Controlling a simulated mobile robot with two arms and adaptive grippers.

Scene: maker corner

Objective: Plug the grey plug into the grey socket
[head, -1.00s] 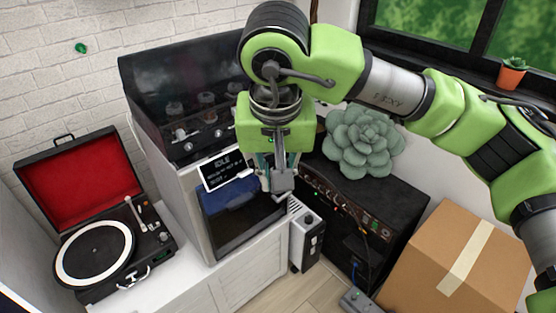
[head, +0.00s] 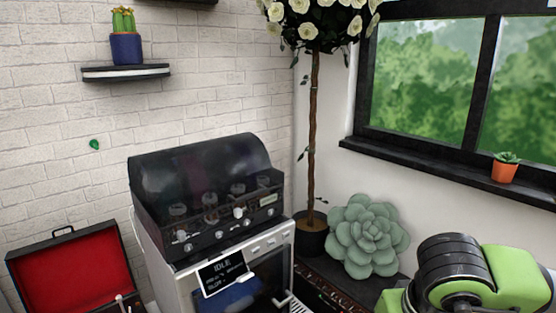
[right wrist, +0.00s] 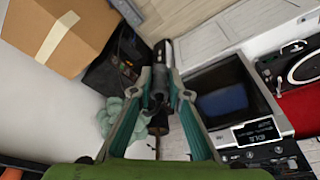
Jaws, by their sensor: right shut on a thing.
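In the right wrist view my right gripper (right wrist: 160,88) has its teal fingers closed on a small dark grey thing (right wrist: 158,84), which looks like the grey plug and is mostly hidden between the fingertips. The gripper is in the air above the floor gap between the oven cabinet and the black amplifier. In the head view only a green and black part of my right arm shows at the lower right. I cannot make out the grey socket in either current view. My left gripper is not in view.
The oven (head: 160,248) with its dark hood stands beside the amplifier (right wrist: 104,70). A succulent (head: 367,236) sits on the amplifier, with a potted rose tree (head: 315,130) behind. A cardboard box (right wrist: 58,35) lies beyond. A red-lined record player case (head: 75,272) is at left.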

